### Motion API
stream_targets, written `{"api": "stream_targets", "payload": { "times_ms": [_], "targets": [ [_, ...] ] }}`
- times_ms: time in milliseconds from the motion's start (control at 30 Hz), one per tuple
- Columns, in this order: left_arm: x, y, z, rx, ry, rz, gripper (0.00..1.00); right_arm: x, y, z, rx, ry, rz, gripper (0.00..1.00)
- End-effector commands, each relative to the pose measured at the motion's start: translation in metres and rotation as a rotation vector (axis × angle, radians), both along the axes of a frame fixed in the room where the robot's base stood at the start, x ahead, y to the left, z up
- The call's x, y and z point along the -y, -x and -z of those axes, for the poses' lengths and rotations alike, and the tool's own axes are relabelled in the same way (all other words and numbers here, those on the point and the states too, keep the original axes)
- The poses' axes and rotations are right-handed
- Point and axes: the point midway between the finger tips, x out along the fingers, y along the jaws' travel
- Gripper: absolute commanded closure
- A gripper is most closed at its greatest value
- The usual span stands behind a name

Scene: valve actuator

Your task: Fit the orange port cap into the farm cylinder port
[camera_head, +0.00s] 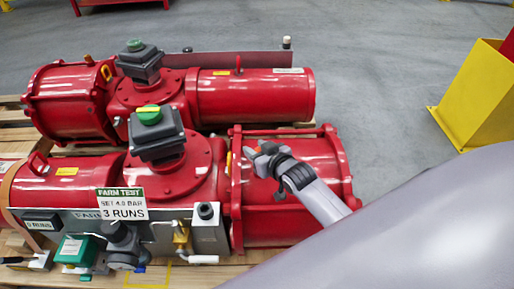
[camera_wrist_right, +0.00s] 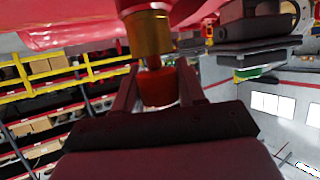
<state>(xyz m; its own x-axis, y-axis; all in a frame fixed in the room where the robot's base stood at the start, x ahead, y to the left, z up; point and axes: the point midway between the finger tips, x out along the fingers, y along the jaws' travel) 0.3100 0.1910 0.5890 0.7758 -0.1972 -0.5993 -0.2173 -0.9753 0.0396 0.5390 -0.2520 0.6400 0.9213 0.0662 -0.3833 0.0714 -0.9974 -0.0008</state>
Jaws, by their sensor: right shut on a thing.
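My right gripper (camera_head: 262,154) comes in from the right and is at the front red cylinder (camera_head: 310,160), beside its flange. It is shut on the orange port cap (camera_wrist_right: 158,86), which sits between the two fingers in the right wrist view. A brass-coloured port fitting (camera_wrist_right: 148,34) on the red body is straight in front of the cap. The cap's end is very close to the fitting or touches it; I cannot tell whether it is inside. My left gripper is not in view.
A second red actuator (camera_head: 250,95) lies behind on the wooden pallet (camera_head: 12,115). Indicator boxes (camera_head: 160,145) stand up left of my gripper. A FARM TEST sign (camera_head: 121,203) and a valve panel (camera_head: 165,232) are in front. A yellow post (camera_head: 472,95) stands at the right.

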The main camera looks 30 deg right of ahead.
Motion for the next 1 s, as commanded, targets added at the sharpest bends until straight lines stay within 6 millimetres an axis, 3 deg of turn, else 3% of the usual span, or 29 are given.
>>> {"api": "stream_targets", "payload": {
  "times_ms": [467,500,567,1000],
  "targets": [
    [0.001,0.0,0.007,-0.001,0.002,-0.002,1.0,0.0,0.0,0.012,0.001,0.0,0.0,0.9],
    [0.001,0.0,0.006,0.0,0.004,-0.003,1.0,0.0,0.0,0.011,0.002,0.0,0.0,0.47],
    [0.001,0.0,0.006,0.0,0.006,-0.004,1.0,0.0,0.0,0.011,0.001,0.0,0.0,0.31],
    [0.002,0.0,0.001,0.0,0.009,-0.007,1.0,0.001,0.009,0.006,0.0,0.0,0.0,0.31]
  ]
}}
